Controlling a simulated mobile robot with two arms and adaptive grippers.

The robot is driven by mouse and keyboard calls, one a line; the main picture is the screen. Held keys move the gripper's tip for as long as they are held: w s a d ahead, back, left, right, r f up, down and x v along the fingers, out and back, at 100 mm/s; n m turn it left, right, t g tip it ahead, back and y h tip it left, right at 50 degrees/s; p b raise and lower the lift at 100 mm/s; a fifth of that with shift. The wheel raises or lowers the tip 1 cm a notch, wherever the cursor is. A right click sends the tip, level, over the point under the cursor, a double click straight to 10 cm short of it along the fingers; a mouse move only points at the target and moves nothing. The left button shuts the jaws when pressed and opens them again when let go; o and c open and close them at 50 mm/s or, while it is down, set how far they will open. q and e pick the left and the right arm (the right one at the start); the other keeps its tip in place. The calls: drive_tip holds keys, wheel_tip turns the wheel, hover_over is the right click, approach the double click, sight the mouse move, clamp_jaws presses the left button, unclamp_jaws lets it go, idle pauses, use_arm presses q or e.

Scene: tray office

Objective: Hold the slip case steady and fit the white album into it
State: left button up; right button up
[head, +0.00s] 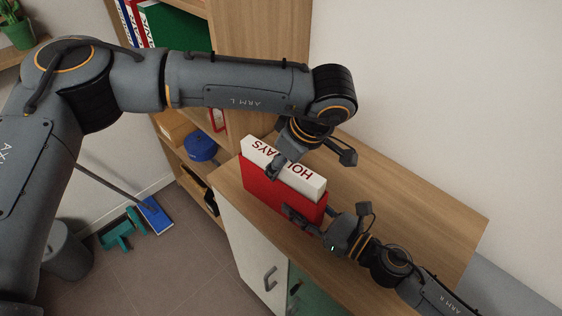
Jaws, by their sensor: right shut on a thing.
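The red slip case (262,192) stands upright on the wooden cabinet top. The white album (311,184), with red lettering on its spine, is partly inside it and sticks out above the case's upper edge. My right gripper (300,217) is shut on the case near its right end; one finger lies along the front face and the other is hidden. My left gripper (276,166) is over the middle of the album's spine, with one finger showing at its front side. Its other finger is hidden, so its opening cannot be told.
The cabinet top (410,215) is clear to the right of the case, with a wall behind. A shelf unit with binders (178,30) and a blue round container (201,147) stands at the left.

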use_arm(q)
drive_tip(key=v, duration=1.2)
drive_tip(key=shift+w, duration=0.1)
idle(0.5)
use_arm(e)
drive_tip(key=o, duration=1.3)
